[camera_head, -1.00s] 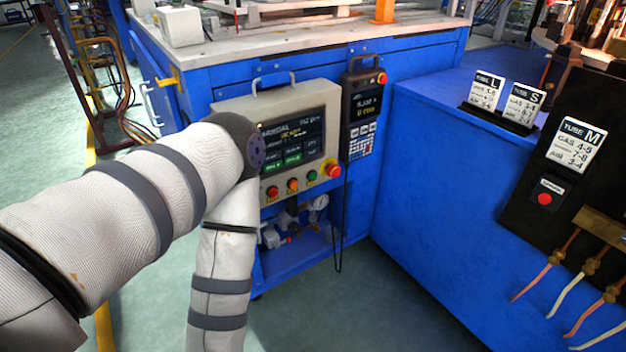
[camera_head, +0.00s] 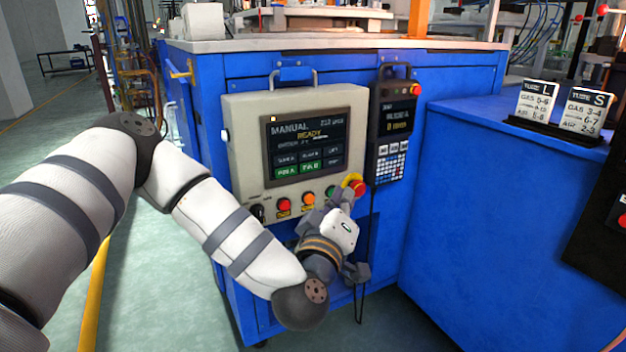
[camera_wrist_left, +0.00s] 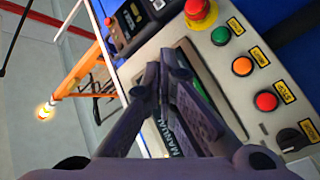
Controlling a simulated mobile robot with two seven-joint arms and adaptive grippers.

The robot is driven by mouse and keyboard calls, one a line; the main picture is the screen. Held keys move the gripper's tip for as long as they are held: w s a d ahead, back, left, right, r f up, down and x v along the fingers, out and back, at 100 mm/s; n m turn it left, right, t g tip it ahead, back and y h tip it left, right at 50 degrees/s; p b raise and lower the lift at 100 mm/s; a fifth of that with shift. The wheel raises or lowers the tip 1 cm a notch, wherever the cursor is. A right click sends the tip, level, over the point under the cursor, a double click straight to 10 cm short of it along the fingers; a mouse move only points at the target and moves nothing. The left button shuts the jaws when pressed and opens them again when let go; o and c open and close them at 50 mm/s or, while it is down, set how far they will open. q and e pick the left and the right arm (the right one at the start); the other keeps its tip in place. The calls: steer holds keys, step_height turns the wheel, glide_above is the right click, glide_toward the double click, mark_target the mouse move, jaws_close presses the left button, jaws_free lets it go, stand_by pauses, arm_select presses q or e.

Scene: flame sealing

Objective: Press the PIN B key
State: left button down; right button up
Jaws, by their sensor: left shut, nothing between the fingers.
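The grey control panel (camera_head: 235,110) stands on the front of the blue machine. Its dark screen (camera_head: 330,130) reads MANUAL and READY. Two green keys are at the lower left of the screen, and the right one is the PIN B key (camera_head: 311,167), uncovered in the head view. My left gripper (camera_head: 340,194) is shut and empty, below and right of that key, near the panel's lower right corner. In the left wrist view its fingers (camera_wrist_left: 166,62) cover much of the screen (camera_wrist_left: 160,138), and I cannot make out the key there. My right gripper is not in view.
A red emergency stop (camera_head: 358,188) with a yellow collar is close beside the left gripper. Red and orange buttons (camera_head: 308,198) and a black knob (camera_head: 257,212) line the panel below the screen. A keypad pendant (camera_head: 391,130) hangs to the right. A blue bench (camera_head: 500,200) stands further right.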

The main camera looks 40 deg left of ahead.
mark_target(310, 166)
arm_select(q)
steer(key=shift+r, duration=0.15)
steer(key=shift+a, duration=0.1)
steer(key=shift+w+a+b, duration=0.15)
steer(key=shift+w+a, duration=0.4)
steer(key=shift+a, duration=0.8)
steer(key=shift+w+a+b, duration=0.2)
steer(key=shift+w+a, duration=0.4)
steer(key=shift+a, duration=0.75)
steer(key=shift+w+a+b, duration=0.15)
steer(key=shift+w+a, duration=0.4)
steer(key=shift+a, duration=0.8)
steer(key=shift+w+a, duration=0.15)
steer(key=shift+a, duration=0.2)
